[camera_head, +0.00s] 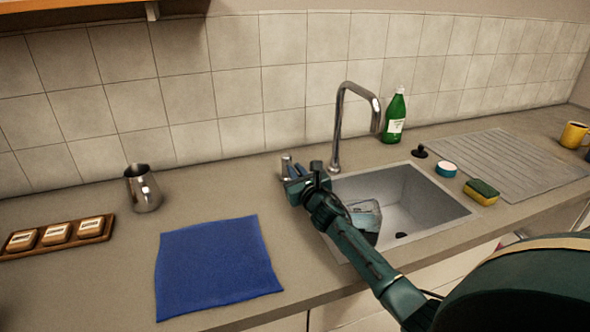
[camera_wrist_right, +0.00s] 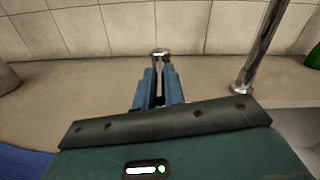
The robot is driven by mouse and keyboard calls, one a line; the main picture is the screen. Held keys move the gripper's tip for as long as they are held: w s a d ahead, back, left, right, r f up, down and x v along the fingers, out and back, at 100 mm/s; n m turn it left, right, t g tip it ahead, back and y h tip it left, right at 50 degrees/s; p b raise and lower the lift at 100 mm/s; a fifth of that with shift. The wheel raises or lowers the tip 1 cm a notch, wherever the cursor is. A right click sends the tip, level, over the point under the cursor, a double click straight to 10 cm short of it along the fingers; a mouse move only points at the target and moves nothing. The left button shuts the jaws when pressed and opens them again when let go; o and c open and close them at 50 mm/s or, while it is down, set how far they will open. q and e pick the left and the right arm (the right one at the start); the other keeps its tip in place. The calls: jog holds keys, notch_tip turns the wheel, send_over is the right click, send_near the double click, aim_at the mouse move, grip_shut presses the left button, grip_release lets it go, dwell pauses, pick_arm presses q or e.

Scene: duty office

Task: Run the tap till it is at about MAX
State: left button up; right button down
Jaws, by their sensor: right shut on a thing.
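The chrome tap (camera_head: 346,115) rises behind the sink, its curved spout over the basin; I see no water stream. Its small chrome handle (camera_head: 286,163) stands left of the spout. My right gripper (camera_head: 292,172) is at this handle, its blue fingers shut on it. The right wrist view shows the handle top (camera_wrist_right: 160,55) between the fingertips (camera_wrist_right: 160,76). A greyish container (camera_head: 366,216) is in the left part of the sink (camera_head: 440,216), partly hidden behind my right arm. Its water level and any MAX mark cannot be made out. My left gripper is out of view.
Right of the tap are a green bottle (camera_head: 395,117), a blue-and-white round tub (camera_head: 446,169), a sponge (camera_head: 481,191) and a ribbed drainer (camera_head: 508,163). A blue cloth (camera_head: 217,266), a metal jug (camera_head: 143,188) and a wooden tray (camera_head: 78,240) are left.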

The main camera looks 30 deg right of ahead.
jog(key=c, duration=1.5)
grip_release()
jog(key=v, duration=1.3)
jog(key=shift+s, duration=0.1)
